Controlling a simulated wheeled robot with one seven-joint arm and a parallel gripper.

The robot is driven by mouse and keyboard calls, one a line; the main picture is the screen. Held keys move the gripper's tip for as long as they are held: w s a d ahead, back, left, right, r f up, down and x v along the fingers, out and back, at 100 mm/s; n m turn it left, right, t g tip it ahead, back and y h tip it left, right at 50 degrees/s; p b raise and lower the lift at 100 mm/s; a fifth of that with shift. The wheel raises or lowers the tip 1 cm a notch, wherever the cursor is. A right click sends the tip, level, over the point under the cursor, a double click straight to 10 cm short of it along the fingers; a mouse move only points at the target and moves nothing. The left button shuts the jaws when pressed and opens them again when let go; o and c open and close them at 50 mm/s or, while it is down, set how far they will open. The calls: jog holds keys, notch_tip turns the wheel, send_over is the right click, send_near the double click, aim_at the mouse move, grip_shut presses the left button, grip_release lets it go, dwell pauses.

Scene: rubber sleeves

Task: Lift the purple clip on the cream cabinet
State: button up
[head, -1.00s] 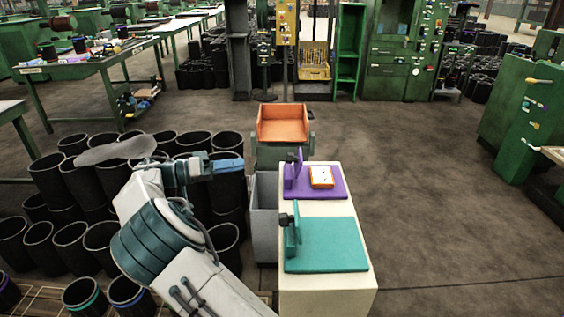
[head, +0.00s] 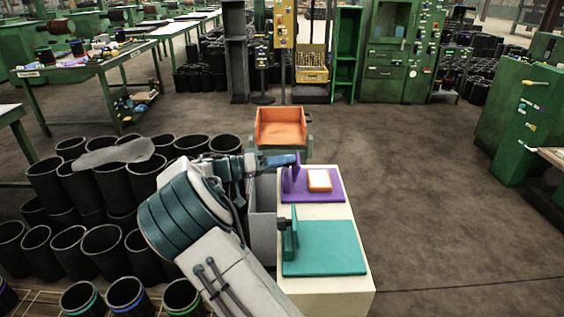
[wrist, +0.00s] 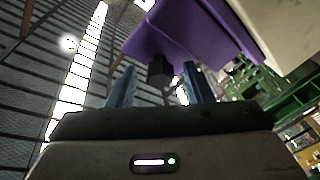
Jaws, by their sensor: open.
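The purple clip (head: 300,192) lies on the cream cabinet (head: 325,297), with a flat base and an upright plate at its left. My gripper (head: 297,159) reaches in from the left at the upright plate's top. In the wrist view the blue fingers are apart, with the clip's black knob (wrist: 160,70) showing between them and the purple plate (wrist: 185,28) beyond. I cannot tell whether the fingers touch it. In the head view my gripper hides the knob.
An orange-and-white box (head: 319,180) lies on the purple base. A teal clip (head: 325,250) lies nearer on the cabinet. An orange tray (head: 281,138) stands behind it. Black tubes (head: 103,195) crowd the left. Floor at right is clear.

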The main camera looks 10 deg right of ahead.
jog(key=c, duration=1)
jog(key=h+b, duration=0.1)
jog(key=a+f+h+b, duration=0.1)
jog(key=shift+w+f+n+b, duration=0.1)
jog(key=shift+f+n+b, duration=0.05)
jog(key=shift+n+b, duration=0.15)
jog(key=h+b, duration=0.1)
jog(key=n+t+h, duration=0.1)
jog(key=h, duration=0.1)
jog(key=shift+a+f+b, duration=0.1)
jog(key=shift+a+b, duration=0.25)
jog(key=o, duration=1)
jog(key=w+v, duration=0.1)
jog(key=v, duration=1.2)
jog(key=shift+s+a, duration=0.4)
jog(key=shift+s, duration=0.05)
